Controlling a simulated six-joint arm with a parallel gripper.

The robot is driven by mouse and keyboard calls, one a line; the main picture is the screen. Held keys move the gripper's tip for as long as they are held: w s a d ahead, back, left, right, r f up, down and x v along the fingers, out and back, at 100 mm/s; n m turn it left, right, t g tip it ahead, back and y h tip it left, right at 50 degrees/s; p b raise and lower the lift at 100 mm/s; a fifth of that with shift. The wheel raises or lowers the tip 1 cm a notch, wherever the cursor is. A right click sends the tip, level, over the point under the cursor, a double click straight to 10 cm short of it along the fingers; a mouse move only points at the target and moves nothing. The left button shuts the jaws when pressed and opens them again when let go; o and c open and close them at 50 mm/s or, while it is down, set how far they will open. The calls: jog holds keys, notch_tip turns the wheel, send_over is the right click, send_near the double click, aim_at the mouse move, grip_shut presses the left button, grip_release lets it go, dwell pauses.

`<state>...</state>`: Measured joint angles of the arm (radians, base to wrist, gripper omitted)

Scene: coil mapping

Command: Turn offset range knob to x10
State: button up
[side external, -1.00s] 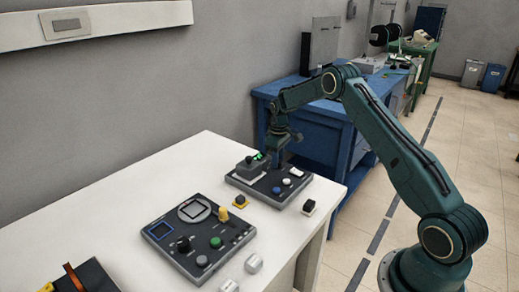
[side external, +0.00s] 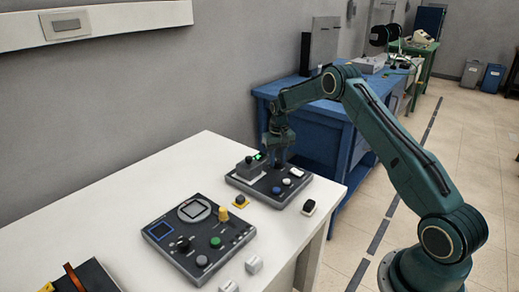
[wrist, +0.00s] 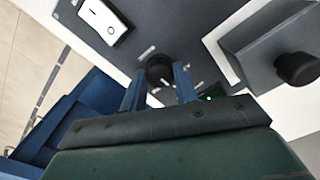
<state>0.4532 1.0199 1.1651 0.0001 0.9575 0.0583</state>
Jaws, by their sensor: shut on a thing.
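My gripper (side external: 279,163) points down over the far dark panel (side external: 238,182). In the wrist view its two blue fingers (wrist: 158,82) stand on either side of a round black knob (wrist: 158,67) and are shut on it. Short white marks surround this knob on the panel face. I cannot read any label, so I cannot tell which range it points to.
The far panel also carries a white rocker switch (wrist: 103,21), a blue knob (side external: 276,191) and a raised grey block with a black knob (wrist: 297,68). A second panel (side external: 226,248) lies nearer on the white table (side external: 105,200). Small loose parts sit around the panels.

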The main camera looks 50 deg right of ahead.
aim_at(277, 161)
dwell(0.4)
jog(key=o, duration=1)
jog(key=shift+r, duration=0.1)
jog(key=shift+r, duration=6.85)
